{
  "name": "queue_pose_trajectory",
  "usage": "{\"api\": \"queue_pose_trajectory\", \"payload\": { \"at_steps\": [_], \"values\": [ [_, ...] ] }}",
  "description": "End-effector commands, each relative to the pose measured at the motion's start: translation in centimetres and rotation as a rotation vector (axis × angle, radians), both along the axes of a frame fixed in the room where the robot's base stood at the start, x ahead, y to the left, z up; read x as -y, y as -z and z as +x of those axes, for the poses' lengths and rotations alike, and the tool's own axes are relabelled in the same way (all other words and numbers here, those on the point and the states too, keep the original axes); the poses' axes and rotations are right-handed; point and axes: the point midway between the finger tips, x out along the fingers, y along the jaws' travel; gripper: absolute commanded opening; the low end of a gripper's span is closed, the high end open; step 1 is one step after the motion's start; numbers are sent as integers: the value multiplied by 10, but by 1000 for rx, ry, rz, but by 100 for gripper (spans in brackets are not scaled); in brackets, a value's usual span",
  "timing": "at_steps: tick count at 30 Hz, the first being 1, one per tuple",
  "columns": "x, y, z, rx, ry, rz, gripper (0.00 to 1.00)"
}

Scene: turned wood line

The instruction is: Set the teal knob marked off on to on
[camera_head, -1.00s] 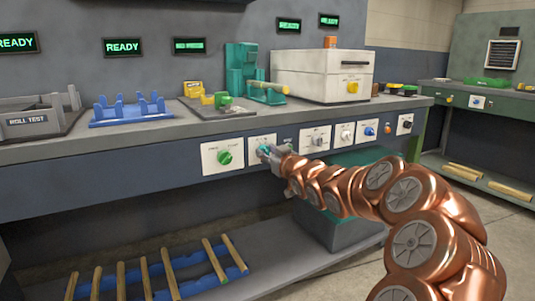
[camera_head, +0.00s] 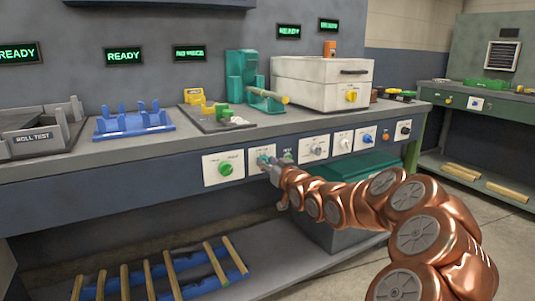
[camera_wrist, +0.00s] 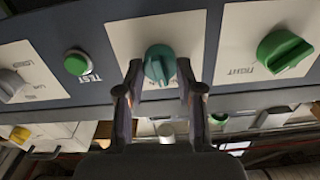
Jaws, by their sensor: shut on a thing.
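The teal knob (camera_wrist: 158,65) sits on a white plate in the wrist view, between the two fingers of my gripper (camera_wrist: 157,72). The fingers are shut on its sides. The wrist view is upside down, and the knob's raised grip runs roughly up and down in it. In the head view the knob (camera_head: 264,158) is partly hidden by my gripper (camera_head: 269,163), which reaches the panel from the right. The off and on marks on its plate are not readable.
A larger green knob (camera_head: 225,169) is on the plate to the left, and a round green TEST button (camera_wrist: 77,62) is on the other side. More switches and knobs line the panel. A dark green bin (camera_head: 350,170) stands under the bench, beneath my arm.

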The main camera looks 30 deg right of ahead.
Motion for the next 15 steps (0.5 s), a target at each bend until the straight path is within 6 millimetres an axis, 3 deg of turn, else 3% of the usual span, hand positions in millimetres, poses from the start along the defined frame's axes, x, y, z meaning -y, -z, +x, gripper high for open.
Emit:
{"api": "queue_pose_trajectory", "payload": {
  "at_steps": [3,15],
  "values": [
    [0,-7,0,5,-1,95,2],
    [1,-2,0,32,0,388,2]
  ]
}}
